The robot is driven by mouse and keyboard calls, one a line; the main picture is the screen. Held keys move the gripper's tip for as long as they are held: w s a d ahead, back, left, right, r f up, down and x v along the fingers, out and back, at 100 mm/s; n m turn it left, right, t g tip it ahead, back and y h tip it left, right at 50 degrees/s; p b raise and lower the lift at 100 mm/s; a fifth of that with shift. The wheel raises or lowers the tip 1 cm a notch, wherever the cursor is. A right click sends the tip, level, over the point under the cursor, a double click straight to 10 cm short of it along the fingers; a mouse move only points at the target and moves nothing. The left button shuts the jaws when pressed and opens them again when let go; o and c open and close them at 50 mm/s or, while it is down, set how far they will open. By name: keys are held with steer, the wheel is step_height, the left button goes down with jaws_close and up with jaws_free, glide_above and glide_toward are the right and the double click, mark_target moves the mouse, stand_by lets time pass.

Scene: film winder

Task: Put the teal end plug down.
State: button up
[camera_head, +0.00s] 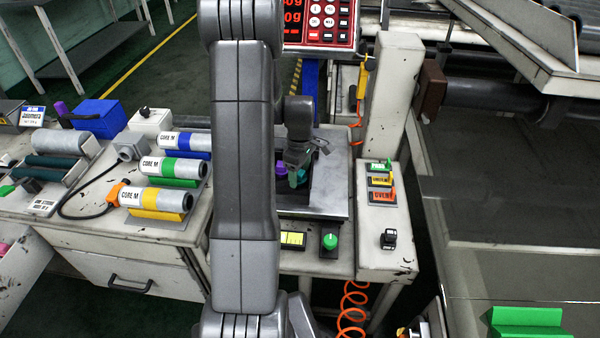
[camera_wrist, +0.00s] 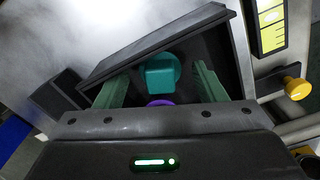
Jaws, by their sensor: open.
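The teal end plug (camera_wrist: 162,72) lies in a black-rimmed tray (camera_wrist: 150,42) in the wrist view, between the green fingers of my gripper (camera_wrist: 160,84). A gap shows between each finger and the plug, so my gripper is open and apart from it. A purple plug (camera_wrist: 160,102) lies next to it, partly hidden by my gripper's body. In the head view my gripper (camera_head: 298,172) is low over the tray on the metal plate (camera_head: 336,182), with the purple plug (camera_head: 281,167) beside it. There I cannot clearly separate the teal plug from the fingers.
Labelled switches (camera_head: 381,181) stand right of the plate. A green knob (camera_head: 330,241) and yellow display (camera_head: 293,239) are at its front. Cores with blue, green and yellow bands (camera_head: 160,168) lie on the left bench. The tray walls stand close around my fingers.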

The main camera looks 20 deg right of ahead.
mark_target(300, 172)
step_height(300, 172, up, 11)
steer(key=p, duration=0.1)
steer(key=shift+r+p, duration=0.2)
steer(key=shift+p, duration=0.2)
steer(key=shift+c, duration=0.2)
stand_by(2.2)
